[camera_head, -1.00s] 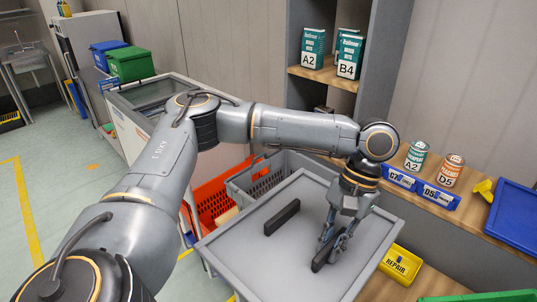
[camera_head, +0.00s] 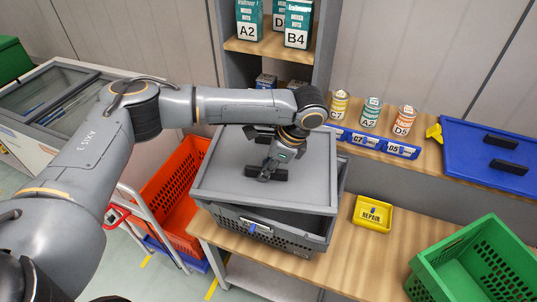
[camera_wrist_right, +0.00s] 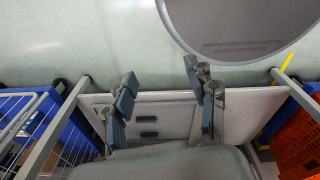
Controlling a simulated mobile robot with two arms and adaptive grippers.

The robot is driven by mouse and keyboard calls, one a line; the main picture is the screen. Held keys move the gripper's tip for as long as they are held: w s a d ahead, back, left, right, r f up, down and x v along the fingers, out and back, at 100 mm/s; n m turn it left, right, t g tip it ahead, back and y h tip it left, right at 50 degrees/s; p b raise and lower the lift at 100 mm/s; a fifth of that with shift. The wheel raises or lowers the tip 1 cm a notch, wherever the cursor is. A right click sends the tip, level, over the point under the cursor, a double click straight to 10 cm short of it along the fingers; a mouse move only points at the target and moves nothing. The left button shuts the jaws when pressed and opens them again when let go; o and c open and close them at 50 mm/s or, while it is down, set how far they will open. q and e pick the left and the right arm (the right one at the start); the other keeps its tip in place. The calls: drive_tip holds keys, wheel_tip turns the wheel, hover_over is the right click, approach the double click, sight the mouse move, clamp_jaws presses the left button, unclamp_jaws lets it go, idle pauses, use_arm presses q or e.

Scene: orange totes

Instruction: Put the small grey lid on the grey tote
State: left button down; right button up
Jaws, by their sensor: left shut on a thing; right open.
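The grey lid (camera_head: 305,194) has two black handles and lies over the grey tote (camera_head: 292,237) on the wooden bench. It sits askew: the tote's rim and wall show beyond its right and front edges. I cannot tell how far the lid touches the rim all round. My left gripper (camera_head: 266,174) is shut on the lid's nearer black handle (camera_head: 281,174); the farther handle is partly hidden by my wrist. My right gripper (camera_wrist_right: 165,105) is open and empty in the right wrist view, away from the lid.
An orange tote (camera_head: 170,197) stands on a cart left of the bench. A yellow REPAIR bin (camera_head: 372,214) and a green tote (camera_head: 478,262) stand to the right. Cans (camera_head: 371,112) and a blue lid (camera_head: 490,155) are on the rear ledge. Bench space around the yellow bin is free.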

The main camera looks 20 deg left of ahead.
use_arm(q)
drive_tip(key=shift+w+d+r+m+t, duration=0.15)
drive_tip(key=shift+w+m+t, duration=0.15)
drive_tip(key=shift+m, duration=0.4)
drive_tip(key=shift+w+m+p, duration=0.2)
drive_tip(key=shift+m+p, duration=0.1)
drive_tip(key=shift+m, duration=0.1)
drive_tip(key=shift+w+a+f, duration=0.15)
drive_tip(key=shift+a+f, duration=0.05)
drive_tip(key=shift+f+b, duration=0.25)
drive_tip(key=shift+b, duration=0.15)
drive_tip(key=shift+f+t, duration=0.15)
drive_tip(key=shift+t, duration=0.15)
wheel_tip(320, 180, down, 3)
drive_tip(key=b, duration=0.4)
drive_tip(key=shift+f, duration=1.9)
use_arm(e)
drive_tip(key=shift+w+a+f, duration=0.1)
drive_tip(key=shift+a+f, duration=0.2)
drive_tip(key=shift+f, duration=0.7)
drive_tip(key=shift+a+f, duration=0.25)
drive_tip(key=shift+f, duration=0.75)
use_arm(q)
drive_tip(key=shift+f, duration=0.15)
use_arm(e)
drive_tip(key=shift+a+r, duration=0.1)
drive_tip(key=shift+r, duration=0.3)
